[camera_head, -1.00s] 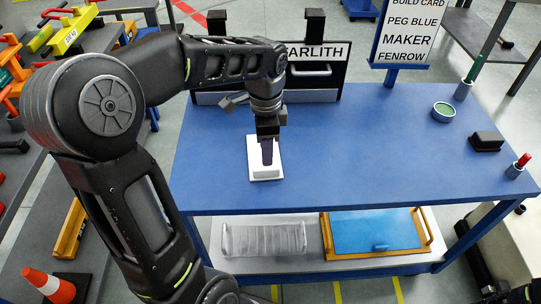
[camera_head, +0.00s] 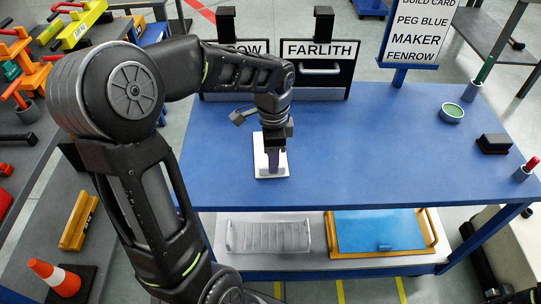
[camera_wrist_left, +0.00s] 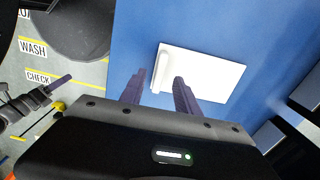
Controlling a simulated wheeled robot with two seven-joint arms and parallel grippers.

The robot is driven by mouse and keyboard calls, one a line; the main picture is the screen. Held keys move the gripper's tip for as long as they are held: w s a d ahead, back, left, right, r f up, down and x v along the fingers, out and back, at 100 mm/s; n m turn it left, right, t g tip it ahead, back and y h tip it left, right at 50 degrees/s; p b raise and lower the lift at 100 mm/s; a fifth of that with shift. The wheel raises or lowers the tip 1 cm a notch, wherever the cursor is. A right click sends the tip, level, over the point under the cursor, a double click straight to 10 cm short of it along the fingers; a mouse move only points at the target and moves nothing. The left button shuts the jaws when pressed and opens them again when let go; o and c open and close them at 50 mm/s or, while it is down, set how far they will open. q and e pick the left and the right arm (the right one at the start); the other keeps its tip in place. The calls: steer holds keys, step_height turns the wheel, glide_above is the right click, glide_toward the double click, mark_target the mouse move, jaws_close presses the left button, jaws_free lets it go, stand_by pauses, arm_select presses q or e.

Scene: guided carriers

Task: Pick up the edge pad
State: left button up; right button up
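A white plate (camera_head: 261,150) lies on the blue table, partly hidden behind my left gripper (camera_head: 276,165). In the left wrist view the plate (camera_wrist_left: 215,75) is flat, with a raised white bar (camera_wrist_left: 162,66) along its left end. This may be the edge pad; no label shows. My left gripper (camera_wrist_left: 159,80) is open with its dark fingers apart. In that view the bar appears between the fingertips; whether they touch it I cannot tell. My right gripper is not in view.
The blue table (camera_head: 380,150) is clear around the plate. A green-topped round dish (camera_head: 452,112), a black block (camera_head: 494,143) and a red-tipped holder (camera_head: 527,168) stand at the right. FARLITH (camera_head: 318,50) and maker-card (camera_head: 415,30) signs stand behind. A lower shelf holds a blue tray (camera_head: 375,232).

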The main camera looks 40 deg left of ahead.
arm_select(q)
step_height(320, 180, down, 4)
steer(key=shift+r, duration=0.1)
steer(key=shift+c, duration=0.2)
stand_by(0.4)
jaws_close()
stand_by(0.4)
